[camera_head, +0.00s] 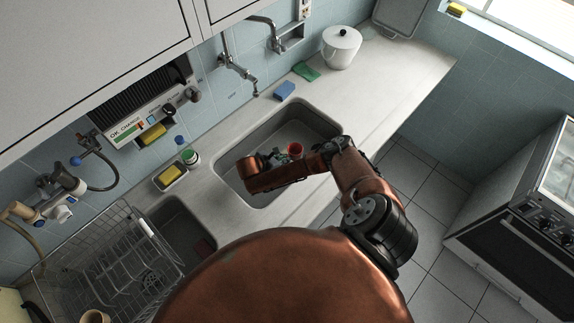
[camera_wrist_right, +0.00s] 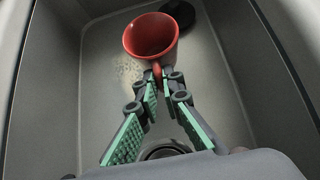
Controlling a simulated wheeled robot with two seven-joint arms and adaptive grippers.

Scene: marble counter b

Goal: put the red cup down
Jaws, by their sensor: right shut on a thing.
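The red cup (camera_head: 295,149) shows small in the head view, over the right-hand sink basin (camera_head: 322,116). In the right wrist view the red cup (camera_wrist_right: 151,37) has its open mouth facing the camera and its handle toward my fingers. My right gripper (camera_wrist_right: 157,82) is shut on the cup's handle, with the green finger pads on either side. In the head view my right gripper (camera_head: 278,158) is partly hidden by my own arm. I cannot tell whether the cup touches the basin floor. My left gripper is not in view.
A wire dish rack (camera_head: 108,258) stands at the left by a second basin. A white lidded pot (camera_head: 341,48), a blue sponge (camera_head: 284,91) and a green cloth (camera_head: 306,71) lie behind the basin. The counter at right (camera_head: 410,72) is clear. A dark drain (camera_wrist_right: 166,152) shows in the basin.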

